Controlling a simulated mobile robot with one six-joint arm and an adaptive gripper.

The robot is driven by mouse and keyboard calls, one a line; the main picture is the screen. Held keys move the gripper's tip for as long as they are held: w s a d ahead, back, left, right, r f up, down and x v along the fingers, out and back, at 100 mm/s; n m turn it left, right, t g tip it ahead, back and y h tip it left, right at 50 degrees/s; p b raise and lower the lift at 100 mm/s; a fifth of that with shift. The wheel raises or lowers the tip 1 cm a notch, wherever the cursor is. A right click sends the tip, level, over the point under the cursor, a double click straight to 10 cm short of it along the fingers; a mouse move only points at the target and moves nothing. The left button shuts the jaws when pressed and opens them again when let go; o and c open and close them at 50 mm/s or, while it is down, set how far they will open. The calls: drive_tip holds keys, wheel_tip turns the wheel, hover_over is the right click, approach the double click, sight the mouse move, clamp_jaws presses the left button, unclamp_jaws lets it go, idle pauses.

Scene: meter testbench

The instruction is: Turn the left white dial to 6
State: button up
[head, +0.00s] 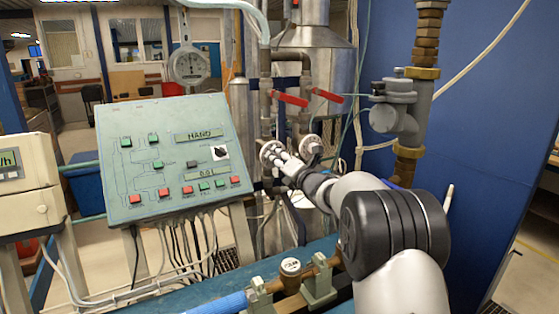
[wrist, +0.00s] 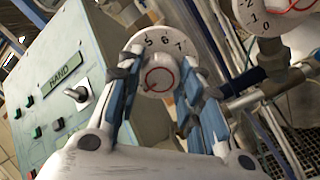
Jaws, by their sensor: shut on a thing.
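The left white dial (head: 268,148) is on the pipework right of the control panel. In the wrist view the left dial (wrist: 152,52) faces me, with 5, 6 and 7 readable along its top edge and a red ring around its centre knob. The 6 is near the top middle. My gripper (head: 279,158) reaches it from the right. In the wrist view the two blue-grey fingers of my gripper (wrist: 160,74) are on either side of the dial, shut on it. The fingers hide its sides. I cannot tell which number a pointer marks.
A second white dial (wrist: 280,12) is just to the right, partly cut off. Two red lever handles (head: 290,98) stick out above the dials. The green-grey control panel (head: 175,117) is close on the left, and a brass-fitted pipe (head: 408,165) stands at the right.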

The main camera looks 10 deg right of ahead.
drive_tip(key=shift+m, duration=0.3)
drive_tip(key=m, duration=0.3)
drive_tip(key=shift+m, duration=0.4)
drive_tip(key=m+p, duration=0.1)
drive_tip(key=m, duration=0.2)
drive_tip(key=shift+m+p, duration=0.3)
drive_tip(key=m+p, duration=0.1)
drive_tip(key=m, duration=0.2)
drive_tip(key=shift+r+m, duration=0.1)
drive_tip(key=shift+m, duration=0.2)
drive_tip(key=m+p, duration=0.2)
drive_tip(key=m, duration=0.1)
drive_tip(key=shift+m, duration=0.3)
drive_tip(key=m+p, duration=0.3)
drive_tip(key=m, duration=0.3)
drive_tip(key=m+p, duration=0.2)
drive_tip(key=m, duration=0.1)
drive_tip(key=shift+m, duration=0.4)
drive_tip(key=shift+m+p, duration=0.6)
drive_tip(key=shift+m, duration=0.9)
